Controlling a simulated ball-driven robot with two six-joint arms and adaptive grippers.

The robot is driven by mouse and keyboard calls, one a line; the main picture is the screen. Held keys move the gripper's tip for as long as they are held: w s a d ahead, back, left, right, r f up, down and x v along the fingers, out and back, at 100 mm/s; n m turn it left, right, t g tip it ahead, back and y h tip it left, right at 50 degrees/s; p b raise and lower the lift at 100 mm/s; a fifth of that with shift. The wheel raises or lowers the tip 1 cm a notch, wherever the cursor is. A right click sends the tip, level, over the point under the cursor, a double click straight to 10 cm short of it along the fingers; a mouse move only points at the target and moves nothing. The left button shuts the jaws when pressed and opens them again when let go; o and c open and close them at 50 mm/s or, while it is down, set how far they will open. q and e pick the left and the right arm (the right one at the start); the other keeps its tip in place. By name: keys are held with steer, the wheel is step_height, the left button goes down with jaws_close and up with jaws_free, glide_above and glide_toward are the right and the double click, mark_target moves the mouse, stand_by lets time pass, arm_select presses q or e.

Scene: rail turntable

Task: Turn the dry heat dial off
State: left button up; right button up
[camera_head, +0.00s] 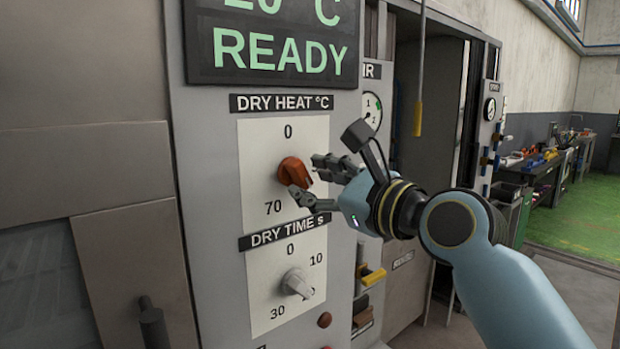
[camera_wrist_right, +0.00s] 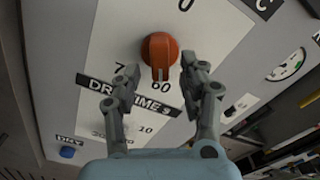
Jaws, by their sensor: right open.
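The dry heat dial (camera_head: 293,171) is an orange-red knob on a white plate (camera_head: 257,150) marked DRY HEAT °C, with 0 above it and 70 at lower left. In the right wrist view the dial (camera_wrist_right: 159,48) has a pale pointer line directed at the 60 mark, away from 0. My right gripper (camera_head: 306,178) is open at the dial's right side in the head view. In the right wrist view my right gripper (camera_wrist_right: 160,74) has its fingers on either side of the pointer end, with gaps visible. My left gripper is not in view.
A grey dry time dial (camera_head: 297,283) sits just below on its own plate. A dark display (camera_head: 272,45) above reads READY. A blue button (camera_wrist_right: 67,152) shows in the right wrist view. A yellow-handled part (camera_head: 371,275) projects right of the panel.

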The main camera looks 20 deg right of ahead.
steer(key=shift+w+a, duration=0.2)
steer(key=shift+w, duration=0.45)
jaws_close()
